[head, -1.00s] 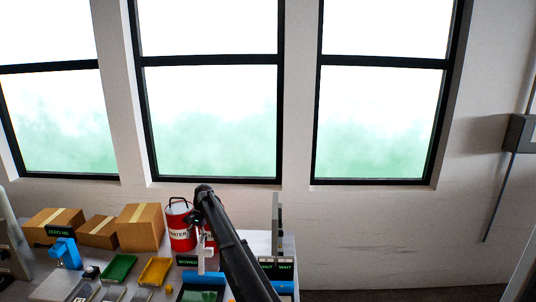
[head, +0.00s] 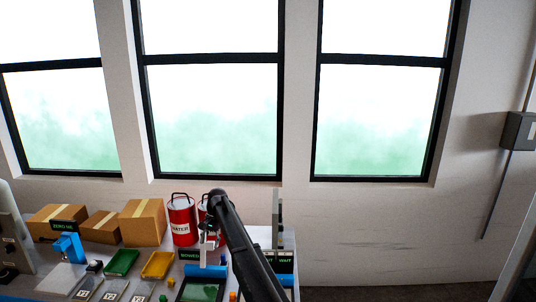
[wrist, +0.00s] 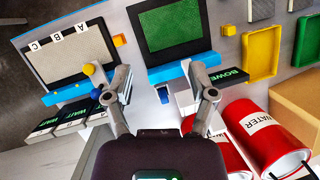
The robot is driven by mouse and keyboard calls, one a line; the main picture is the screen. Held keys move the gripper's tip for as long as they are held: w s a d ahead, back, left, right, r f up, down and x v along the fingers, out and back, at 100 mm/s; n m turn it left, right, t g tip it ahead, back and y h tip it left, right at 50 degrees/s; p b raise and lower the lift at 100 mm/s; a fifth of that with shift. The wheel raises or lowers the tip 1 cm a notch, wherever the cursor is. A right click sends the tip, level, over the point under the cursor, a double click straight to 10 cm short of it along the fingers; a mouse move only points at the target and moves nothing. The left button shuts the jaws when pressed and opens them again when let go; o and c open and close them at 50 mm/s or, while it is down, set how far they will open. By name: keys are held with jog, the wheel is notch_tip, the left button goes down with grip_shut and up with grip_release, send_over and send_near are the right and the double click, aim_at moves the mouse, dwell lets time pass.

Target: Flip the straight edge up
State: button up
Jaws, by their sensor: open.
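No part is labelled as the straight edge, and I cannot tell for sure which one it is. A blue bar (wrist: 182,69) lies along the near edge of the dark tray with a green face (wrist: 178,28) in the wrist view; the bar also shows in the head view (head: 205,271). A second blue bar (wrist: 75,91) runs along the dark-framed grey panel (wrist: 72,55) marked A, B, C. My gripper (wrist: 161,84) is open and empty, its fingertips apart, just short of the first bar. In the head view my gripper (head: 209,241) hangs over the bench.
Red water cans (wrist: 264,135) stand close on the right in the wrist view. A BOWED sign (wrist: 228,75) and WAIT signs (wrist: 70,115) flank the fingers. A yellow ball (wrist: 89,69) and blue ball (wrist: 96,93) sit by the left finger. Cardboard boxes (head: 143,222) stand behind.

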jog(key=s+d+f+n+t+b, duration=0.1)
jog(key=s+d+f+b, duration=0.2)
jog(key=s+d, duration=0.9)
jog(key=s+d+f+n+t+h+b, duration=0.1)
jog(key=s+d+f+b, duration=0.2)
jog(key=s+d, duration=0.8)
jog(key=s+d+f+t+h+b, duration=0.1)
jog(key=s+d+f+b, duration=0.2)
jog(key=s+d, duration=0.9)
jog(key=d+f, duration=0.1)
jog(key=d, duration=0.4)
jog(key=shift+s+d+f+n+t, duration=0.2)
jog(key=shift+s+f+n+t, duration=0.1)
jog(key=shift+n, duration=0.1)
